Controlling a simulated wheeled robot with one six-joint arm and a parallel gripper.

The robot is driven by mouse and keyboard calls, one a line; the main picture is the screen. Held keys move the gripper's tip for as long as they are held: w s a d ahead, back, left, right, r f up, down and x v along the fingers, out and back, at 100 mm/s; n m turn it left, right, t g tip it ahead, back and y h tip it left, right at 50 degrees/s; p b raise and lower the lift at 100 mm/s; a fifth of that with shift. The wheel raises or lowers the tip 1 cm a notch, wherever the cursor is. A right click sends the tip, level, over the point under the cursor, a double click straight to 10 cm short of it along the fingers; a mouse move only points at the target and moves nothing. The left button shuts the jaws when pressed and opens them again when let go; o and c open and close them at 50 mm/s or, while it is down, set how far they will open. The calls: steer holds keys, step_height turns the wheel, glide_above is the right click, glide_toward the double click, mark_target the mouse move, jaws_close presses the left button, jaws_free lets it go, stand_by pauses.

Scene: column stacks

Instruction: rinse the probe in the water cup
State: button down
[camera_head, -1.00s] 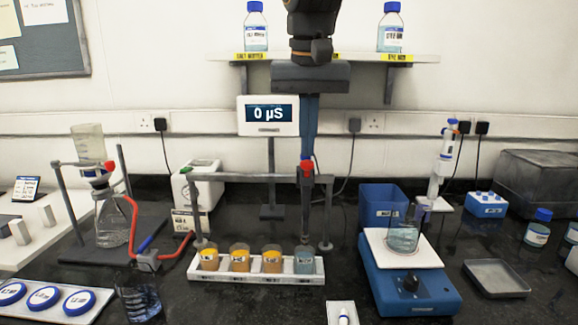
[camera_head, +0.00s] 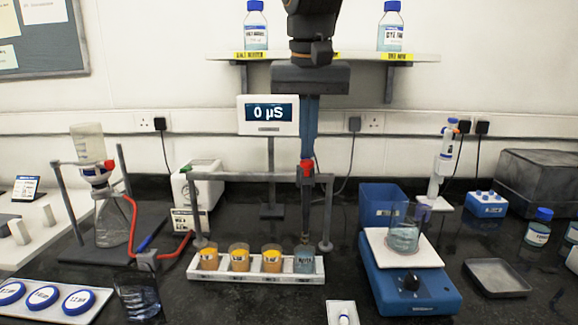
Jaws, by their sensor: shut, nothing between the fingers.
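The probe, with a red collar (camera_head: 306,169) and a thin dark shaft below it, hangs upright in front of the rack's crossbar. Its lower end reaches the mouth of the water cup (camera_head: 305,262), the bluish one at the right end of the white tray. How deep the tip sits is too small to tell. My gripper (camera_head: 308,153) points straight down from above, its long blue fingers together at the collar. It is shut. Whether the fingers touch the probe cannot be told.
Several orange-filled cups (camera_head: 239,259) stand left of the water cup in the white tray (camera_head: 250,277). Rack posts (camera_head: 326,225) flank the row. A 0 µS display (camera_head: 268,114) is behind. A blue stirrer (camera_head: 415,290) with a beaker stands right.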

mark_target(307, 162)
steer(key=shift+f+b, duration=1.3)
steer(key=shift+f, duration=1.65)
steer(key=shift+r+p, duration=3.55)
steer(key=shift+r, duration=0.05)
steer(key=shift+d, duration=0.1)
